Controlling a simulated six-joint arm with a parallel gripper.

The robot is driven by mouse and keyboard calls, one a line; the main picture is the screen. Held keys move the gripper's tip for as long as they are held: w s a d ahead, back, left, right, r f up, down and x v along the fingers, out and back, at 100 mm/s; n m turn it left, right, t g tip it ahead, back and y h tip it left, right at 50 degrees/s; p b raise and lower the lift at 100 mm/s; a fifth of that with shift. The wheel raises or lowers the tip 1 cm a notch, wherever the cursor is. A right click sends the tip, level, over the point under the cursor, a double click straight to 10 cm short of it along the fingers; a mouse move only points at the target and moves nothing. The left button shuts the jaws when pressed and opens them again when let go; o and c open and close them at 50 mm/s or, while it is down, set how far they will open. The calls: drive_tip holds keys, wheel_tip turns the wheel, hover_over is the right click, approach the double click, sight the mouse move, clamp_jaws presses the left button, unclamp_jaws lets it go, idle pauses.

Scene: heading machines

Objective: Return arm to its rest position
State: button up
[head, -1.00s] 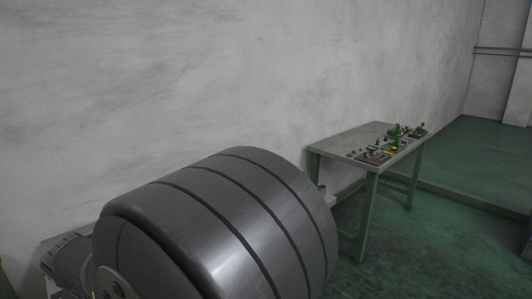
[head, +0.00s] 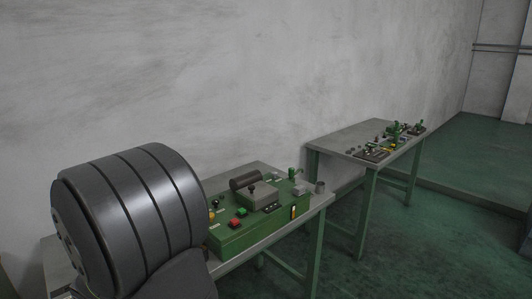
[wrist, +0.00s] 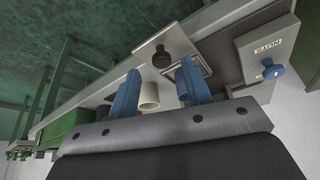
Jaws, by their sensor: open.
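My arm shows in the head view as a large dark grey ribbed link (head: 130,215) at the lower left. My gripper is not visible in the head view. In the wrist view my gripper (wrist: 158,82) shows two blue fingers standing apart with a gap between them. A pale hollow cylinder (wrist: 149,96) shows in that gap, partly behind the fingers. I cannot tell how far it is from them, and nothing looks clamped.
A green machine (head: 240,232) with coloured buttons stands on the near table (head: 318,202). A second table (head: 345,140) with small green devices stands further right. In the wrist view a blue knob (wrist: 272,71) sits by a labelled plate. Green floor (head: 460,230) is open at the right.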

drive_tip(key=x, duration=0.2)
drive_tip(key=shift+w+f, duration=0.15)
drive_tip(key=shift+f, duration=0.2)
drive_tip(key=shift+w+a, duration=0.85)
drive_tip(key=shift+a, duration=0.1)
drive_tip(key=shift+w+a+r, duration=0.1)
drive_tip(key=shift+w+a, duration=0.45)
